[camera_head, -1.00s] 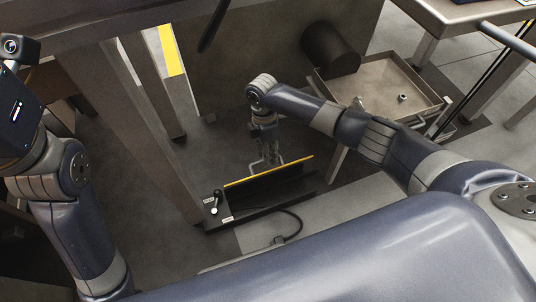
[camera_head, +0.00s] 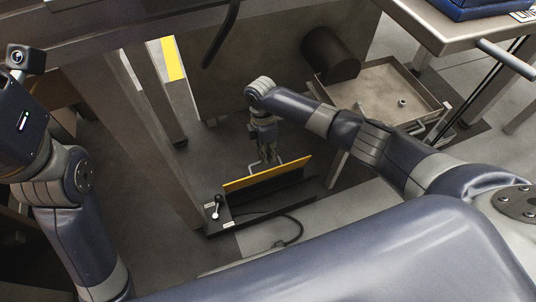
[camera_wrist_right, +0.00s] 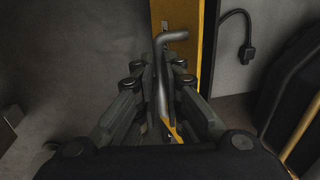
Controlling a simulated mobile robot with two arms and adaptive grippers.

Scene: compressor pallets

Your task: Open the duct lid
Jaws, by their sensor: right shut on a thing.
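The duct lid (camera_head: 270,174) is a long yellow-orange panel. It stands tilted up along a low dark duct (camera_head: 240,218) on the floor. My right gripper (camera_head: 268,160) reaches down to the lid from above. In the right wrist view, its fingers (camera_wrist_right: 162,95) are closed on a grey bent handle (camera_wrist_right: 173,37), and the yellow lid (camera_wrist_right: 184,20) lies behind it. The handle's lower part is partly hidden between the fingers. My left arm shows at the left edge of the head view, but its fingers are out of view.
A small lever with a white knob (camera_head: 216,214) stands at the duct's left end, and a black cable (camera_head: 294,222) runs beside it. A metal post (camera_head: 150,130) rises close on the left. A tray (camera_head: 385,92) and a dark cylinder (camera_head: 330,52) are behind on the right.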

